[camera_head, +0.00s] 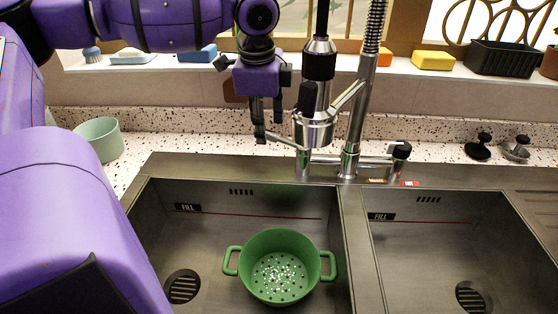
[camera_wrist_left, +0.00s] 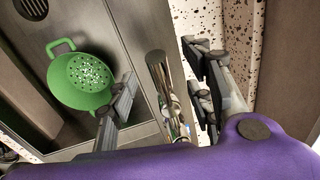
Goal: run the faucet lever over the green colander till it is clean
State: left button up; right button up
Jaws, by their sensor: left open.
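The green colander (camera_head: 252,268) sits upright in the left sink basin, with a handle on each side and pale specks over its holed bottom. It also shows in the left wrist view (camera_wrist_left: 66,82). The chrome faucet (camera_head: 302,165) stands behind the basins, its spray head (camera_head: 314,128) hanging above. A slim chrome lever (camera_head: 284,139) reaches left from its body. No clear water stream shows. My left gripper (camera_head: 268,124) is open, fingers down, close by this lever; I cannot tell whether they touch. In the left wrist view, chrome faucet parts (camera_wrist_left: 160,80) lie between its spread fingers. My right gripper is not in view.
The right basin (camera_head: 430,255) is empty. A pale green cup (camera_head: 102,140) stands on the speckled counter at left, and black stoppers (camera_head: 478,150) lie at right. The ledge holds a blue sponge (camera_head: 197,54), a yellow sponge (camera_head: 433,60) and a black basket (camera_head: 498,58).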

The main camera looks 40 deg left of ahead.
pick_arm(q)
jog(key=r, duration=0.1)
jog(key=r+p, duration=0.1)
jog(key=r, duration=0.3)
jog(key=shift+s+d+r+p, duration=0.15)
jog(key=shift+s+d+p, duration=0.15)
jog(key=shift+s+d, duration=0.1)
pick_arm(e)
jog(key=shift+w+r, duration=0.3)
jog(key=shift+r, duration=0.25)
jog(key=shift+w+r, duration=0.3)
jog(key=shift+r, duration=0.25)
pick_arm(q)
jog(key=shift+a, duration=0.1)
notch_tip(320, 180, up, 12)
jog(key=s+d, duration=0.1)
jog(key=shift+s+d, duration=0.15)
jog(key=shift+s, duration=0.25)
